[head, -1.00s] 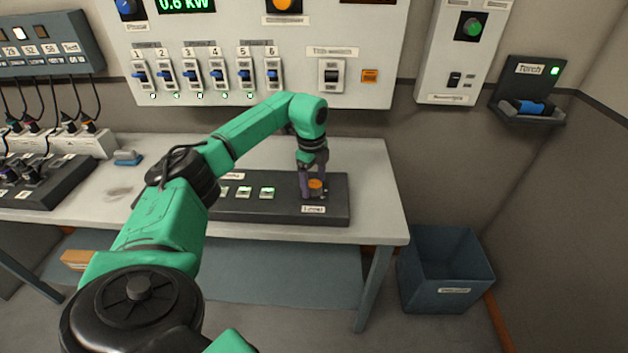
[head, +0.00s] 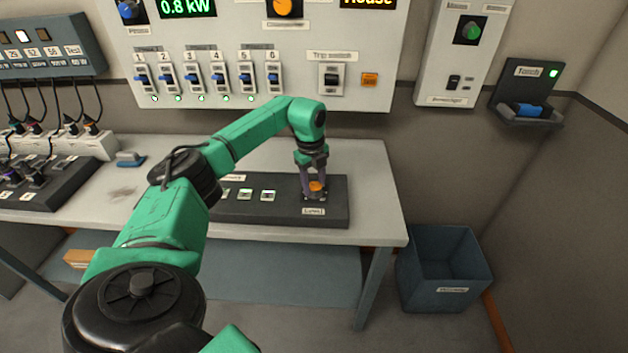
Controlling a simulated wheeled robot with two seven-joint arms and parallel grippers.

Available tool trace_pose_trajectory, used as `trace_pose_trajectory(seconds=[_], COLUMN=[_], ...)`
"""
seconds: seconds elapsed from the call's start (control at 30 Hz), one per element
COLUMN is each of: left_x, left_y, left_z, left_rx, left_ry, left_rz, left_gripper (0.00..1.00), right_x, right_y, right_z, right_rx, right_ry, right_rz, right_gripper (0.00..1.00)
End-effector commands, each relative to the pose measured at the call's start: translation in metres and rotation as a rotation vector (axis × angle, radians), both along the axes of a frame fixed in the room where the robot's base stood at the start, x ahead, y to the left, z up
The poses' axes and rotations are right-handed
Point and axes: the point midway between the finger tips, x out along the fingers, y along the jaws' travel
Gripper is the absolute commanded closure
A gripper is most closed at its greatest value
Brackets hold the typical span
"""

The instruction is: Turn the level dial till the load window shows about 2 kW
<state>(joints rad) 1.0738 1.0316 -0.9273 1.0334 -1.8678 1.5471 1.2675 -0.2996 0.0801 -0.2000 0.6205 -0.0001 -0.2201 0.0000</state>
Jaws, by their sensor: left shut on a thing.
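The level dial (head: 317,186) is a small orange-topped knob at the right end of a dark control box on the table, above a "Level" label. My left gripper (head: 315,190) points down over it and is shut on the dial, with its fingers at the knob's sides. The load window (head: 187,6) on the wall panel at the top reads 0.8 kW in green digits. My right gripper is not in view.
The dark control box (head: 285,212) has several lit buttons left of the dial. Breaker switches (head: 190,78) and a trip switch (head: 332,78) are on the wall panel. A blue bin (head: 445,270) stands right of the table. The table's right end is clear.

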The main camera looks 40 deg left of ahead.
Motion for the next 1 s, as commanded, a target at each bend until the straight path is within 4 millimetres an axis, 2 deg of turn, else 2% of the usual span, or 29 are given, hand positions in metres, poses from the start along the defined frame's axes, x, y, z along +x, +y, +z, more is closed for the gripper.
trace_pose_trajectory(seconds=[0.4, 1.0], left_x=[0.001, 0.003], left_y=[0.000, 0.001], left_z=[0.002, 0.001], left_rx=[-0.004, -0.003], left_ry=[-0.001, -0.003], left_rz=[-0.390, -0.961], left_gripper=[1.00, 1.00], right_x=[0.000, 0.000], right_y=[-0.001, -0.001], right_z=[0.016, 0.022], right_rx=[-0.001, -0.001], right_ry=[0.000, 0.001], right_rz=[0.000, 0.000], right_gripper=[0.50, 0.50])
